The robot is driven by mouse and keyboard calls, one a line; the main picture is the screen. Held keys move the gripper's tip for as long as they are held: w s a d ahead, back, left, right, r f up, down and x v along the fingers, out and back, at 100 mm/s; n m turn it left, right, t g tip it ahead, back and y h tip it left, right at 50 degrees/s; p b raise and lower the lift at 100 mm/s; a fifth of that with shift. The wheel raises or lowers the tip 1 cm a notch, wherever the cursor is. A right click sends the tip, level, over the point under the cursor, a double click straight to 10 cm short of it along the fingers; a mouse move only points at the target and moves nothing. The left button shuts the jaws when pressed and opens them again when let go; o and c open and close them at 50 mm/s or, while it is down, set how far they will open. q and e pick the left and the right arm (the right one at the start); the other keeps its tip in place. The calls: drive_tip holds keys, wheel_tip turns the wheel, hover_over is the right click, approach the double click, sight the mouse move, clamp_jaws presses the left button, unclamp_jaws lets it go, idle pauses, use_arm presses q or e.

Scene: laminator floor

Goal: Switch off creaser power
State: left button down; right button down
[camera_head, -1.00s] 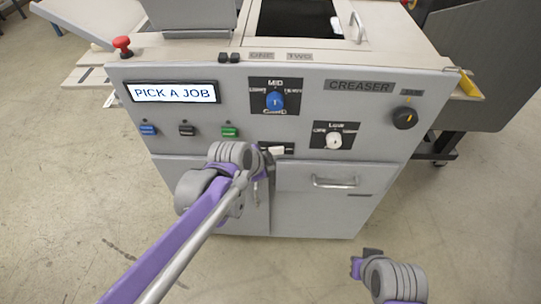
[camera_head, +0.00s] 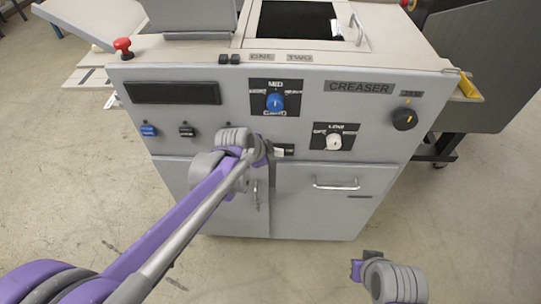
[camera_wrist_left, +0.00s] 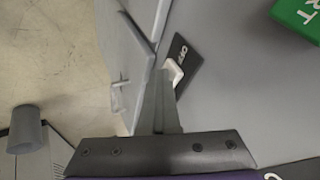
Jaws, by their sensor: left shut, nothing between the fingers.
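The grey creaser (camera_head: 330,100) stands in front of me, with its name plate at the upper right of the front panel. Its display (camera_head: 172,93) is dark. A white rocker switch (camera_wrist_left: 174,72) on a black plate marked OFF shows in the left wrist view; in the head view the plate (camera_head: 286,150) is partly hidden behind my left gripper (camera_head: 268,152). The left gripper is shut and empty, its fingertips at the switch, touching or very close. My right gripper (camera_head: 357,270) is low at the right, away from the panel; its fingers are too small to judge.
The panel also carries a blue knob (camera_head: 274,102), a white knob (camera_head: 333,141), a black knob (camera_head: 404,118), and blue and black buttons. A green button (camera_wrist_left: 300,18) shows in the wrist view. A red emergency stop (camera_head: 123,47) stands at the top left. A door handle (camera_head: 336,184) sticks out below.

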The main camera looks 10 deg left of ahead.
use_arm(q)
drive_tip(key=shift+d, duration=0.15)
drive_tip(key=shift+d, duration=0.65)
drive_tip(key=shift+s, duration=0.1)
